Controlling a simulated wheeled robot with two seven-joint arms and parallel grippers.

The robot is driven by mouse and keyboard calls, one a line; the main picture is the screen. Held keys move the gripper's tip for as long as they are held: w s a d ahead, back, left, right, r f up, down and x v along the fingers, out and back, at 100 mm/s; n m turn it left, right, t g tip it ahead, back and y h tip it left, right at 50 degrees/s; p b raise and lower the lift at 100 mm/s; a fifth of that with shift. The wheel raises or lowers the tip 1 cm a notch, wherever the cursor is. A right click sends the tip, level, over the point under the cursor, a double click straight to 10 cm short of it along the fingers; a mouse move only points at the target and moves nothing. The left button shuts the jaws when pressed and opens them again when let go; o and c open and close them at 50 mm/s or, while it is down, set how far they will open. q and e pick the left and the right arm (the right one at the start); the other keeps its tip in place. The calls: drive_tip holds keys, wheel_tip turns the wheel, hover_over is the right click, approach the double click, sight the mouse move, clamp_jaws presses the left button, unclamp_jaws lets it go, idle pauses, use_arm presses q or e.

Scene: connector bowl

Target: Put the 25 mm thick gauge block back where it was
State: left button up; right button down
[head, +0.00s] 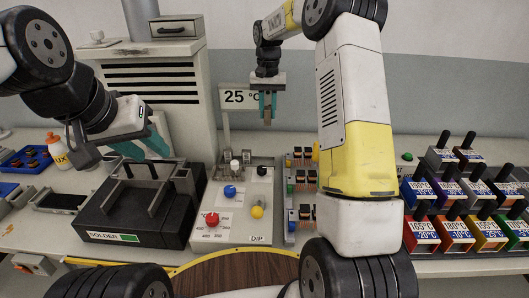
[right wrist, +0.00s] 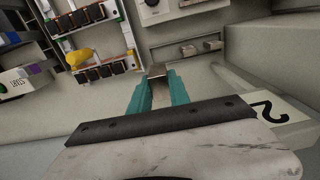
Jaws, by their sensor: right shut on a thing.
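My right gripper (head: 267,108) is shut on a small grey metal block (head: 267,117), which I take to be the gauge block. It is held in the air in front of the "25 °C" sign, above the back of the white control panel. In the right wrist view the block (right wrist: 158,71) shows between the teal fingertips (right wrist: 158,88); most of it is hidden, and no thickness mark is readable. My left gripper (head: 143,147) is open and empty, above the back of the black solder unit (head: 135,225).
The white control panel (head: 207,232) has coloured knobs and small grey pieces (right wrist: 188,50) at its back. A rack with connectors (head: 290,215) stands right of it, partly behind my right arm. Coloured labelled boxes (head: 424,232) fill the right. A sign (head: 236,97) stands close behind.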

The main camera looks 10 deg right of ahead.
drive_tip(key=shift+w, duration=0.3)
drive_tip(key=shift+w+f, duration=0.1)
drive_tip(key=shift+f, duration=0.1)
wheel_tip(320, 180, down, 17)
drive_tip(key=shift+a+f, duration=0.1)
drive_tip(key=shift+f, duration=0.1)
drive_tip(key=shift+f, duration=0.15)
drive_tip(key=c, duration=1.2)
unclamp_jaws()
drive_tip(key=shift+c, duration=0.2)
